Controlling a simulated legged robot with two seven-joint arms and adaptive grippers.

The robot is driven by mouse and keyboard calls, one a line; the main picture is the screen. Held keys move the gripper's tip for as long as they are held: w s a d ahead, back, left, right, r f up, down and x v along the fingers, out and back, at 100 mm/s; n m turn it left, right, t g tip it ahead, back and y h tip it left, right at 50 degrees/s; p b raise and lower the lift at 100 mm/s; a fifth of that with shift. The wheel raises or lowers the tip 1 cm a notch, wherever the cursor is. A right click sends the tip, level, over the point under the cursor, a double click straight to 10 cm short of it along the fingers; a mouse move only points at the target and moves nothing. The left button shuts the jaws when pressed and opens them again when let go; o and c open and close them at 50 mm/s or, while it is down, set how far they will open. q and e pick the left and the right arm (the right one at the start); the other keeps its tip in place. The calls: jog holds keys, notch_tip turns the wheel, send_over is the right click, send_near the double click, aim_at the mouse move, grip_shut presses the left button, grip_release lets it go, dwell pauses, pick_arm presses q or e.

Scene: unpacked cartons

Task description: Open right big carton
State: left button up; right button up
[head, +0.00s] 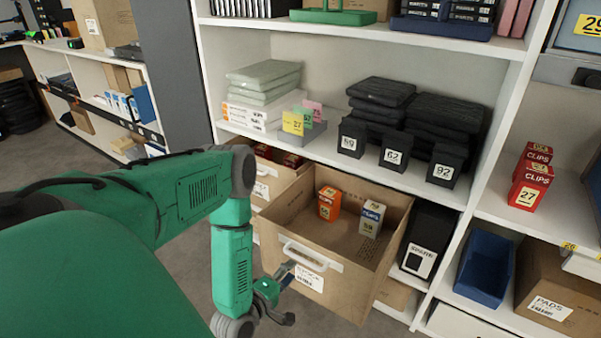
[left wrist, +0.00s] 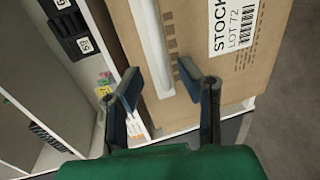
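The right big carton (head: 330,257) is brown, open at the top, and juts out from the lower shelf. A white handle (head: 311,256) and a STOCK label sit on its front. An orange box (head: 328,203) and a white-and-blue box (head: 371,218) stand inside it. My left gripper (head: 285,273) is at the carton's front, by the handle's left end. In the left wrist view the fingers (left wrist: 160,72) are apart, with the pale handle (left wrist: 153,40) in line between them; contact cannot be told. The carton front (left wrist: 200,60) fills that view's middle. My right gripper is out of view.
Another carton (head: 268,179) sits on the shelf just left of the pulled-out one. A black binder (head: 428,240) and a blue bin (head: 484,268) stand to its right. The shelf above (head: 400,177) holds several black boxes. Grey floor is clear in front.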

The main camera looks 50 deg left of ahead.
pick_arm(q)
jog(key=v, duration=0.4)
jog(key=shift+s+a, duration=0.1)
jog(key=shift+s, duration=0.35)
jog(key=shift+a+f, duration=0.15)
